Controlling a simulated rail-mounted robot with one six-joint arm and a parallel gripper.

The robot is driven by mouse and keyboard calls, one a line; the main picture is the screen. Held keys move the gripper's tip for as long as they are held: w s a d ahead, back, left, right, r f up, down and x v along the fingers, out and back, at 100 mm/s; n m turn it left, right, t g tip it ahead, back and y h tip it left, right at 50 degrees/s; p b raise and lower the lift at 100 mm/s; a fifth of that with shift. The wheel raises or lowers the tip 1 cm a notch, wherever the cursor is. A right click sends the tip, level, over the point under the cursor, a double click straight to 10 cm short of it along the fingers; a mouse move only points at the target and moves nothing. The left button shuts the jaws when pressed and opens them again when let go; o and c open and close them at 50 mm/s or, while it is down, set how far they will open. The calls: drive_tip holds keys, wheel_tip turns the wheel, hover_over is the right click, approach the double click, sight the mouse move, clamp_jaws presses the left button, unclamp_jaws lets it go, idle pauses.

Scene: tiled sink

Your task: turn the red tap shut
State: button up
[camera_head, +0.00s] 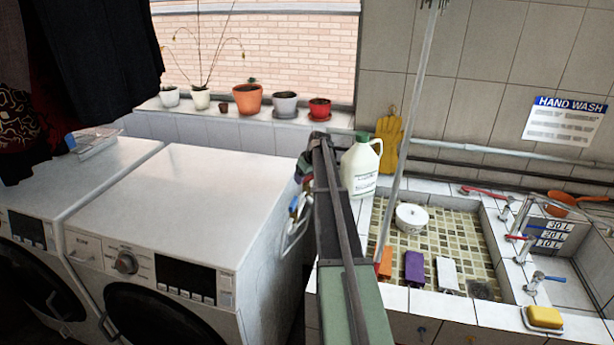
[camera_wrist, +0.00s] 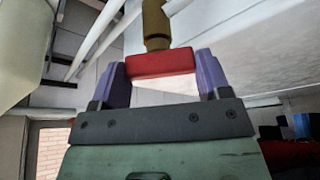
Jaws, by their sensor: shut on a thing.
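The red tap (camera_wrist: 160,62) has a red bar handle on a brass-coloured stem (camera_wrist: 155,22) and shows in the wrist view at the top centre. My gripper (camera_wrist: 161,66) has its two purple fingers on either end of the red handle and is shut on it. The handle lies across the picture, close to level, tilted slightly. In the head view my arm runs up the middle, and I cannot make out this tap or my fingertips there.
Washing machines (camera_head: 185,185) stand left of my arm. A white jug (camera_head: 361,165) stands just right of it. The tiled sink (camera_head: 455,303) lies further right, with a blue-handled tap (camera_head: 548,276) at its edge. Pale pipes (camera_wrist: 105,35) run near the gripper in the wrist view.

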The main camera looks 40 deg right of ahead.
drive_tip(key=m+h, duration=0.1)
drive_tip(key=m, duration=0.1)
drive_tip(key=m+h, duration=0.1)
drive_tip(key=m, duration=0.2)
drive_tip(key=shift+a+m+g, duration=0.1)
drive_tip(key=shift+m+g, duration=0.2)
drive_tip(key=m+g+h, duration=0.1)
drive_tip(key=m, duration=0.4)
drive_tip(key=shift+w, duration=0.1)
drive_tip(key=shift+m+h, duration=0.3)
drive_tip(key=o, duration=0.9)
drive_tip(key=p+v, duration=1)
drive_tip(key=v, duration=0.1)
drive_tip(key=shift+w, duration=0.15)
